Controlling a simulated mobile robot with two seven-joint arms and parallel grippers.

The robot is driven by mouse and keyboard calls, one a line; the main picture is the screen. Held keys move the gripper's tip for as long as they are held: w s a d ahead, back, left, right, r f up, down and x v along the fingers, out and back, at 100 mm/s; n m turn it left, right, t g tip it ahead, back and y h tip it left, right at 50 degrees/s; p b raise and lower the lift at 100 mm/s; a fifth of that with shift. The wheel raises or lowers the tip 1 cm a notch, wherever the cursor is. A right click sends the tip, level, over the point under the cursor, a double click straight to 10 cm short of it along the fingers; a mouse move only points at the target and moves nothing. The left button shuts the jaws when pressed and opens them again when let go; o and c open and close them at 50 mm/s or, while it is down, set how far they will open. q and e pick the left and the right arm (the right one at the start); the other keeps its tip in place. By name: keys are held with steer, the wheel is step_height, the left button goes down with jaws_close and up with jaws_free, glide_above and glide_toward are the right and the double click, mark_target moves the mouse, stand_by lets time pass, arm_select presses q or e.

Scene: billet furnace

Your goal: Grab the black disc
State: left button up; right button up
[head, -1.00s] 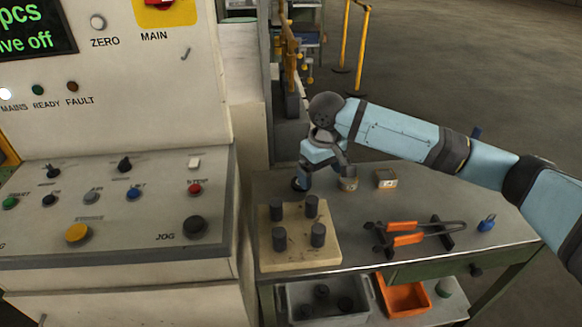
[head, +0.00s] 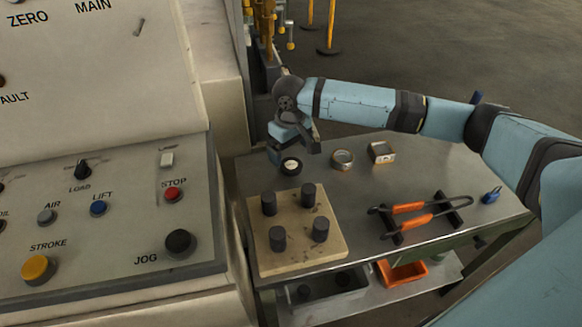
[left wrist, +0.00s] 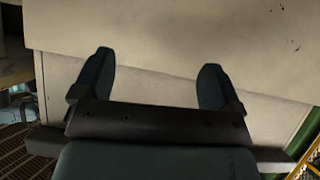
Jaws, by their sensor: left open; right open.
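The black disc (head: 291,165), round with a pale centre, lies on the metal table near its far left corner in the head view. My right gripper (head: 296,147) is open and empty, pointing down just above and behind the disc; I cannot tell whether it touches it. My left gripper (left wrist: 152,80) shows in the left wrist view, open and empty, in front of a pale panel. It is not in the head view.
A beige block with several dark pegs (head: 335,241) stands in front of the disc. A metal ring (head: 343,159), a square piece (head: 381,152), orange-handled tongs (head: 411,220) and a blue padlock (head: 491,194) lie to the right. The control console (head: 110,240) stands left.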

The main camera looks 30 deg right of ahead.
mark_target(290, 164)
steer(key=shift+w+d+f+b, duration=0.15)
steer(key=shift+f+b, duration=0.1)
steer(key=shift+f, duration=1.1)
steer(key=shift+w+f+b, duration=0.1)
steer(key=shift+f+b, duration=0.15)
steer(key=shift+f, duration=1.1)
steer(key=c, duration=1.2)
steer(key=shift+r, duration=0.1)
